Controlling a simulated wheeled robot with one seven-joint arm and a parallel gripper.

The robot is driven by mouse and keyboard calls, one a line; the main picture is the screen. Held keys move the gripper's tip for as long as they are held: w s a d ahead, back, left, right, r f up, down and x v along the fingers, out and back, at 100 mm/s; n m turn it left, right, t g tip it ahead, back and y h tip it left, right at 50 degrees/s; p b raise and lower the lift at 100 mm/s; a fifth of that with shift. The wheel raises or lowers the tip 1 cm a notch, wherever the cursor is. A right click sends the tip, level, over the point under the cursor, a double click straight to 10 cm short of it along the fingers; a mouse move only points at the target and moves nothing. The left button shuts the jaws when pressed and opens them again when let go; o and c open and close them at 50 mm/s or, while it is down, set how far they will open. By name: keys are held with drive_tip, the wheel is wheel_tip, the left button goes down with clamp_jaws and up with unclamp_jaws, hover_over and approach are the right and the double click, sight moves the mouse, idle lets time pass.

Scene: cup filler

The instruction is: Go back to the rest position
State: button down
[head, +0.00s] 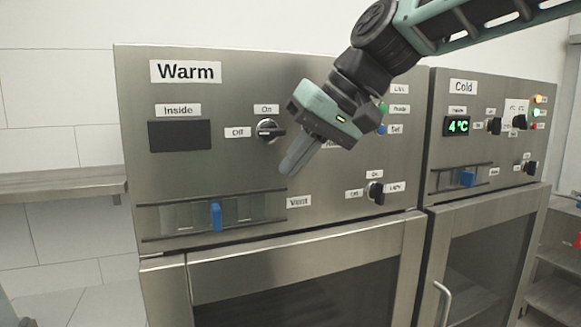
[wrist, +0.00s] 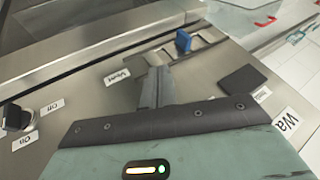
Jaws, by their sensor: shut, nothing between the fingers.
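My gripper (head: 292,168) is shut and empty in front of the Warm cabinet's steel panel (head: 240,90), pointing down and left in the head view. In the wrist view the shut fingers (wrist: 156,86) show above the panel, near the Vent label. My arm reaches in from the upper right and hides part of the panel's middle, including some labels and the display area there.
The Warm panel has a knob (head: 270,130) turned to the side between Off and On, a blue vent slider (head: 216,216), and a lower knob (head: 375,193). The Cold cabinet (head: 490,90) stands at right, showing 4 °C. A steel shelf (head: 60,183) is at left.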

drive_tip(key=s+d+f+n+g+h+b, duration=0.1)
drive_tip(key=s+d+f+h+b, duration=0.1)
drive_tip(key=s+f, duration=0.9)
drive_tip(key=s+d+f+n+g+h+b, duration=0.1)
drive_tip(key=s+d+f+n+h+b, duration=0.1)
drive_tip(key=s+d+f, duration=0.5)
drive_tip(key=s+f+h, duration=0.1)
drive_tip(key=s+f, duration=0.1)
drive_tip(key=f, duration=0.4)
drive_tip(key=s+f+h+b, duration=0.1)
drive_tip(key=s+f, duration=0.2)
drive_tip(key=f, duration=0.4)
drive_tip(key=shift+s+g, duration=0.25)
drive_tip(key=shift+g, duration=0.15)
